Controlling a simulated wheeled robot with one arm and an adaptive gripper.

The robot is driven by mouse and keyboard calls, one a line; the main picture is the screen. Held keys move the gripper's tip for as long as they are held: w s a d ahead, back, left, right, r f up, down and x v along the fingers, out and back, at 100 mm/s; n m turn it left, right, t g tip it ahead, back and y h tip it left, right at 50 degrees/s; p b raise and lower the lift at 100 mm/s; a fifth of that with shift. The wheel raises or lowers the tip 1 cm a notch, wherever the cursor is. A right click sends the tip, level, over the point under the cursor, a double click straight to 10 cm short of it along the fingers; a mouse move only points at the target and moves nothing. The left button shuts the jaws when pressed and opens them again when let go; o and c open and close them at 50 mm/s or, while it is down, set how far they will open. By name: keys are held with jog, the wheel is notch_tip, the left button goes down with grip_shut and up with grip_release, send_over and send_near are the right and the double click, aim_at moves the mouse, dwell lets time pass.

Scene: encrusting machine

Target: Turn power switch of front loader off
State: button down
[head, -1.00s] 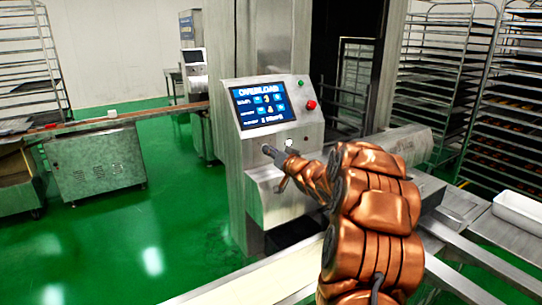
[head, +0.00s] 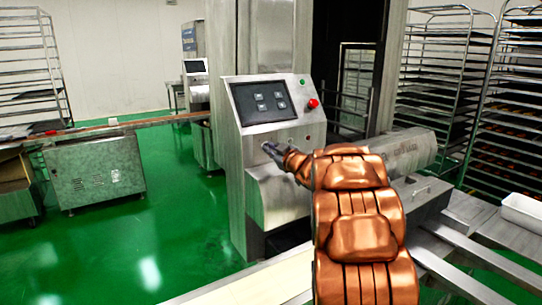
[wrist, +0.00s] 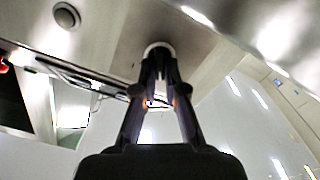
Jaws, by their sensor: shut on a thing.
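The front loader (head: 235,170) is a steel machine with a slanted control panel. Its screen (head: 264,101) is dark grey with a few small button icons and no lit blue display. The power switch is a small round knob on the panel below the screen; in the wrist view the knob (wrist: 157,48) sits between my fingertips. My gripper (head: 268,149) is at the panel's lower left, with its fingers closed on the knob. It also shows in the wrist view (wrist: 160,62). My fingers hide part of the knob.
A red button (head: 313,103) and a green one (head: 302,82) sit right of the screen. Another round knob (wrist: 66,15) shows in the wrist view. Tall racks (head: 440,80) stand at the right, a conveyor (head: 95,165) at the left. Green floor (head: 160,220) is open between.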

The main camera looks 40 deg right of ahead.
jog(key=shift+n+b, duration=0.95)
jog(key=shift+n, duration=0.65)
jog(key=c, duration=1.2)
grip_release()
jog(key=shift+c, duration=0.2)
jog(key=s, duration=1.2)
jog(key=shift+a, duration=0.4)
